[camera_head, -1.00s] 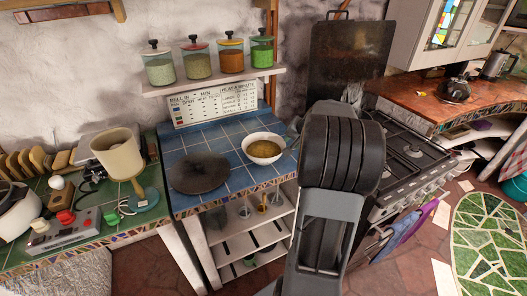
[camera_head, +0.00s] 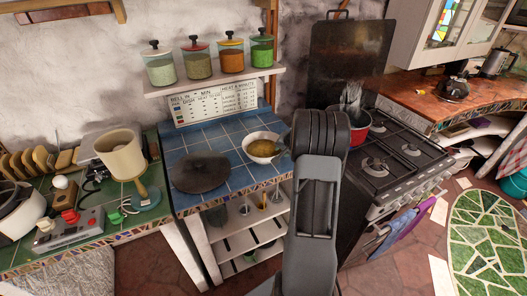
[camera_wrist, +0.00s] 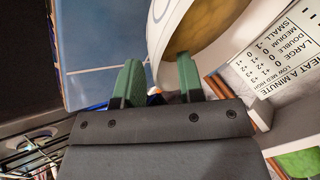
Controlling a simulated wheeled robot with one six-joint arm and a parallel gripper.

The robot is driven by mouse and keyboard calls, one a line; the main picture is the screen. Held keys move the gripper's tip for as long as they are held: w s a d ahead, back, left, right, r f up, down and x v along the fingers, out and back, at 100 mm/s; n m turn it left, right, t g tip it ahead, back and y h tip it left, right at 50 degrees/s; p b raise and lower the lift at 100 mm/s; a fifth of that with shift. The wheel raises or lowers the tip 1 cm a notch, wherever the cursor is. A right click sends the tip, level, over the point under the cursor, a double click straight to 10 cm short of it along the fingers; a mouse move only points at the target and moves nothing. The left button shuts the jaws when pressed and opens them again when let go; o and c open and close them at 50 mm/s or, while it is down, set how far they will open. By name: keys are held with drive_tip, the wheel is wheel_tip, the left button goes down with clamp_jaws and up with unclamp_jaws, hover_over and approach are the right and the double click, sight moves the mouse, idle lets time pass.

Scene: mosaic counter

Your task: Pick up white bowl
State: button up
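The white bowl (camera_head: 251,152) stands on the blue tiled counter, with yellow-brown contents inside. Its pale rim and wall fill the upper right of the wrist view (camera_wrist: 160,40). My gripper (camera_wrist: 160,72) shows two green fingers spread apart, with a gap between them. The bowl's near edge lies just beyond the fingertips, and the right finger overlaps it in the picture. I cannot tell whether they touch. In the head view my gripper is at the bowl's right side, mostly hidden behind my arm.
A dark round plate (camera_head: 200,173) lies left of the bowl on the blue tiles (camera_head: 215,137). Several lidded jars (camera_head: 197,62) stand on the shelf behind, above a lettered sign (camera_head: 215,103). A red pot (camera_head: 358,132) sits on the stove (camera_head: 405,150) to the right.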

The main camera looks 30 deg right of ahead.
drive_tip(key=shift+x, duration=0.8)
clamp_jaws()
drive_tip(key=shift+r, duration=0.1)
